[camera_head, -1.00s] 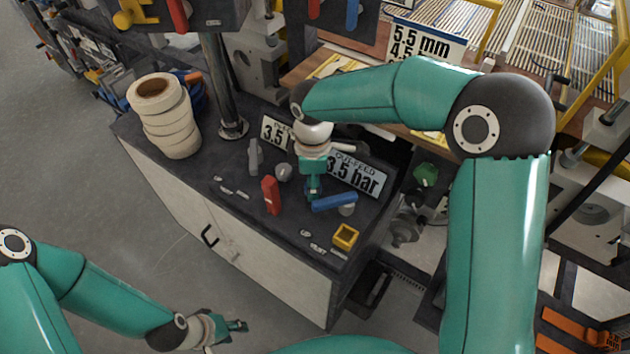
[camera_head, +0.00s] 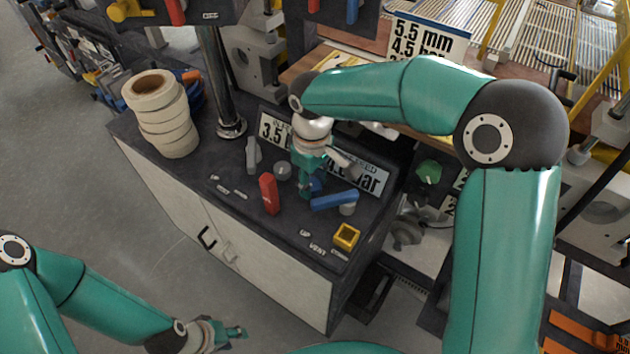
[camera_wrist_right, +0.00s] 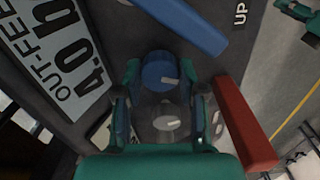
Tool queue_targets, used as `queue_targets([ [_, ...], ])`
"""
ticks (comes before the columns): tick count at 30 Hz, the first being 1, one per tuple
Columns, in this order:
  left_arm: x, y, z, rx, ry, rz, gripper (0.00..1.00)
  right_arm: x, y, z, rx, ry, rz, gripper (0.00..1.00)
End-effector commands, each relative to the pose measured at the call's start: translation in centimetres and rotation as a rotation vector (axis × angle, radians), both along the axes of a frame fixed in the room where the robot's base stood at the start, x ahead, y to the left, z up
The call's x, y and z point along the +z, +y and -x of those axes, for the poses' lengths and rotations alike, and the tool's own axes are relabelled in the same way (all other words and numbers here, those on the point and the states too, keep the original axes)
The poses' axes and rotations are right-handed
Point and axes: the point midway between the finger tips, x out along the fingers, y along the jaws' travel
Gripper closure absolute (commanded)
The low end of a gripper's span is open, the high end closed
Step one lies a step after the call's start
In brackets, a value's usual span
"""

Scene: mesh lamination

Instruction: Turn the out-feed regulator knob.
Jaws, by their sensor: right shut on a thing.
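The out-feed regulator knob is a round blue knob (camera_wrist_right: 158,70) with a pale pointer mark, on the dark cabinet top. It shows only partly in the head view (camera_head: 316,184), behind my right gripper (camera_head: 306,188). In the right wrist view my right gripper (camera_wrist_right: 161,88) has its fingers on both sides of the blue knob and is shut on it. The out-feed display (camera_wrist_right: 58,55) reads 4.0 bar there; in the head view the arm partly hides it (camera_head: 372,180). My left gripper (camera_head: 236,331) is low over the floor, too small to tell open or shut.
A grey knob (camera_head: 283,171) is close beside the gripper. A red lever (camera_head: 268,194), a grey lever (camera_head: 252,155), a blue lever (camera_head: 335,200) and a yellow square part (camera_head: 346,236) stand around it. White rolls (camera_head: 163,120) are stacked at the left.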

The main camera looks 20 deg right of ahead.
Motion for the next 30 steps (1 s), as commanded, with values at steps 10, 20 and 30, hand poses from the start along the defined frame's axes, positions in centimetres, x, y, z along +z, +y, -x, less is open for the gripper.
queue_targets([
  [10, -0.16, 0.0, 0.0, 0.0, 0.0, 0.0, 0.6, 0.34, 0.01, -0.44, -0.055, -0.018, -0.004, 0.95],
  [20, -0.14, 0.0, 0.0, 0.0, 0.0, 0.0, 0.6, 0.35, -0.02, -0.41, -0.055, -0.017, -0.004, 0.5],
  [30, -0.11, 0.01, -0.01, 0.0, 0.0, 0.0, 0.6, 0.3, -0.03, -0.19, -0.054, -0.008, -0.002, 0.49],
])
